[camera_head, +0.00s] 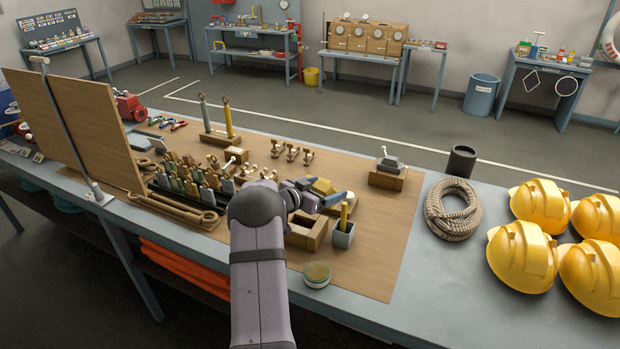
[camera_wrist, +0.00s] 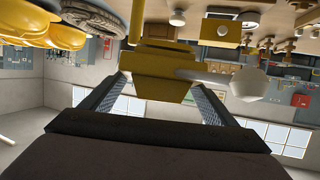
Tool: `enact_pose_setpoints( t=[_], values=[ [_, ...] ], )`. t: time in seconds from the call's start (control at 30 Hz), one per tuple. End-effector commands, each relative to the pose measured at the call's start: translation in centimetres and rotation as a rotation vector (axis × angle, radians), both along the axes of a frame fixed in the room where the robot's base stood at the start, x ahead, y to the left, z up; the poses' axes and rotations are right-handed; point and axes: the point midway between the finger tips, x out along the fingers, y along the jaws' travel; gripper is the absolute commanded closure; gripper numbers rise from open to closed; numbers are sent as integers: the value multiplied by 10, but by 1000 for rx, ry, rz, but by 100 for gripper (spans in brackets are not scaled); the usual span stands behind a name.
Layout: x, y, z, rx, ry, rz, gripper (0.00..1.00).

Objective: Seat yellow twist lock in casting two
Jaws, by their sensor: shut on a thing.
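My gripper (camera_head: 318,198) is at the middle of the bench in the head view, past the end of my arm. It is shut on the yellow twist lock (camera_head: 322,186), which sits between both fingers in the wrist view (camera_wrist: 160,88). A pale lever with a rounded end sticks out to the right there. The lock is held above the bench, tilted in the wrist picture. A wooden block with a square opening (camera_head: 318,240) stands just below my gripper, partly hidden by my arm. A grey twist lock (camera_head: 389,163) sits on another wooden block (camera_head: 387,180). I cannot tell which is casting two.
A grey cup with a yellow item (camera_head: 343,236) and a round tin (camera_head: 317,275) stand close by. Several small fittings (camera_head: 195,180) crowd the left. A rope coil (camera_head: 452,210), a black cup (camera_head: 461,162) and yellow helmets (camera_head: 541,206) stand right.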

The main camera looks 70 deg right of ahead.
Motion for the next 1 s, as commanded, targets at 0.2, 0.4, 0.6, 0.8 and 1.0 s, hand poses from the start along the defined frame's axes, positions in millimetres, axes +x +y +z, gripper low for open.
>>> enact_pose_setpoints(
  t=[0.2, 0.4, 0.6, 0.8, 1.0],
  values=[
    [31, -13, -13, 69, -25, 26, 61],
    [67, -8, -27, 162, -31, 176, 61],
    [76, -7, -29, 227, -34, 268, 61],
    [76, -7, -29, 250, -35, 275, 61],
    [76, -7, -29, 254, -35, 275, 61]
  ],
)
